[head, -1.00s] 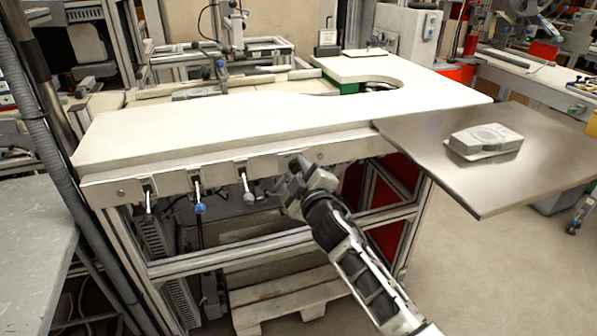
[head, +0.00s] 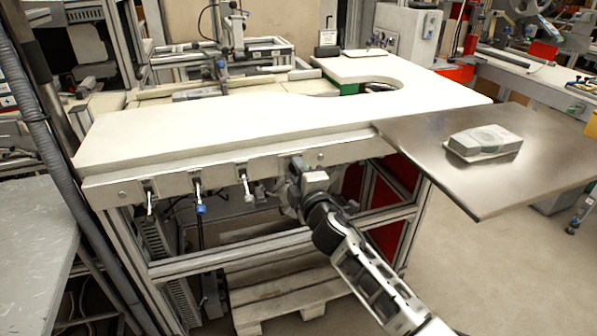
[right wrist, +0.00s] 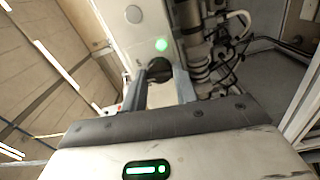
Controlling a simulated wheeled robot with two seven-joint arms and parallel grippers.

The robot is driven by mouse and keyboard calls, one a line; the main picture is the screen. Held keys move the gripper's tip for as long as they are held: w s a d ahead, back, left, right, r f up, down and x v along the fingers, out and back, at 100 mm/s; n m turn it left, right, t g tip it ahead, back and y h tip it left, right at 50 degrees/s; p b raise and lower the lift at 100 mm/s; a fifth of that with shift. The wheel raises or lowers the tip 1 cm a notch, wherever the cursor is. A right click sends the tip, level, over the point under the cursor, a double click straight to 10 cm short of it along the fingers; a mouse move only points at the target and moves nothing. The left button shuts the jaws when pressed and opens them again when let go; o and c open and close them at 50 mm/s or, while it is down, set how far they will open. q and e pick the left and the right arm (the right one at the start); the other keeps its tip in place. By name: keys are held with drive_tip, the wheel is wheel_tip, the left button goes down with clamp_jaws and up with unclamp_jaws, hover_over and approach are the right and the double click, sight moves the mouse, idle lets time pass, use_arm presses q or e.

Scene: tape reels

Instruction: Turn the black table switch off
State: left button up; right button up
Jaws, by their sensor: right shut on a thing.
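The black table switch (right wrist: 159,67) is a round dark knob in the right wrist view, on a pale panel just below a lit green lamp (right wrist: 161,44). My right gripper (right wrist: 161,84) has one finger on each side of the knob and is shut on it. The fingers hide part of the knob, so which way it points cannot be told. In the head view my right gripper (head: 298,170) is at the front rail under the white table (head: 230,120), right of the hanging levers, and covers the switch. My left gripper is not in view.
Several levers hang from the front rail, one with a blue end (head: 201,208). A metal side plate (head: 480,190) with a grey box (head: 486,140) juts out at the right. A wooden pallet (head: 280,295) lies below. The floor at the right is open.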

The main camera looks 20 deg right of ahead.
drive_tip(key=shift+n+p, duration=0.65)
drive_tip(key=shift+n, duration=3.35)
drive_tip(key=shift+f, duration=0.1)
drive_tip(key=o, duration=1)
drive_tip(key=shift+c, duration=0.2)
drive_tip(key=s, duration=1.6)
drive_tip(key=shift+d, duration=0.3)
